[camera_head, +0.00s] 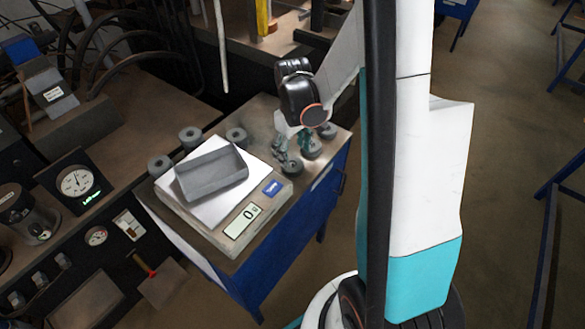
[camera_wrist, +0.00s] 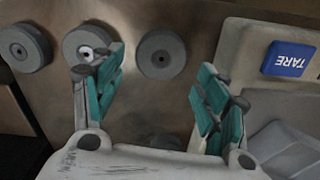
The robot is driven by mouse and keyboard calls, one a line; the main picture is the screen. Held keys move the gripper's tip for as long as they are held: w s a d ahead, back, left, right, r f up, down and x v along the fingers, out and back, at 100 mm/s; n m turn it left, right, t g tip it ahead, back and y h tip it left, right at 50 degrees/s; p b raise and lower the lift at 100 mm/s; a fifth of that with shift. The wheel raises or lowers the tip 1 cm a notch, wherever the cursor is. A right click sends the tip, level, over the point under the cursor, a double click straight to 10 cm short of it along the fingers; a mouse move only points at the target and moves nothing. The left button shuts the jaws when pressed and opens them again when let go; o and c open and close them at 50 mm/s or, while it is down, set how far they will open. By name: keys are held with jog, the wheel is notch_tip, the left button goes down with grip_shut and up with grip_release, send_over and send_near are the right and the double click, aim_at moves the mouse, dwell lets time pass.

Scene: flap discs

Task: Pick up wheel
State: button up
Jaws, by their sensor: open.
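Several grey wheels, thick discs with a centre hole, lie flat on the bench. In the head view, one wheel (camera_head: 292,166) lies near the scale's right corner, with a second wheel (camera_head: 313,150) and a third wheel (camera_head: 328,131) behind it. My gripper (camera_head: 291,150) is above this group, fingers pointing down. In the wrist view, my gripper (camera_wrist: 162,68) is open and empty, teal pads apart. One wheel (camera_wrist: 161,55) shows between and beyond the fingertips. Another wheel (camera_wrist: 88,43) is partly hidden by the left finger, and a third wheel (camera_wrist: 24,48) lies farther left.
A scale (camera_head: 217,235) reading 0 carries a grey open tray (camera_head: 212,174). Its blue TARE button (camera_wrist: 289,59) is right of my fingers in the wrist view. More wheels (camera_head: 190,137) lie behind the tray. The blue bench's (camera_head: 325,200) right edge is close to the wheel group.

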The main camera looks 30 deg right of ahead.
aim_at(292, 164)
jog(key=shift+w+a+f+b, duration=0.1)
jog(key=shift+f+b, duration=0.95)
jog(key=shift+f, duration=1.7)
jog(key=shift+c, duration=0.4)
jog(key=c, duration=0.9)
